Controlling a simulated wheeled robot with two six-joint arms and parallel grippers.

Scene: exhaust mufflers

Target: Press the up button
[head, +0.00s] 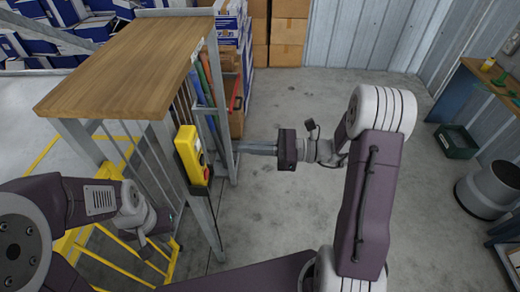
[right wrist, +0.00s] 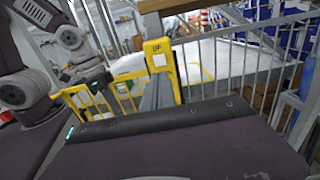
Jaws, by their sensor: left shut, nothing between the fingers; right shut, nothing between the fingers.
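A yellow control box (head: 190,155) is mounted on the grey post at the wooden-topped rack's corner. A red button shows on its right-hand face; the up button's marking is too small to read.
The rack with a wooden top (head: 130,60) stands at the left, with yellow railing (head: 90,240) below it. Cardboard boxes (head: 287,35) are stacked at the back. A grey bin (head: 487,190) and a green crate (head: 455,142) stand at the right. The middle floor is clear.

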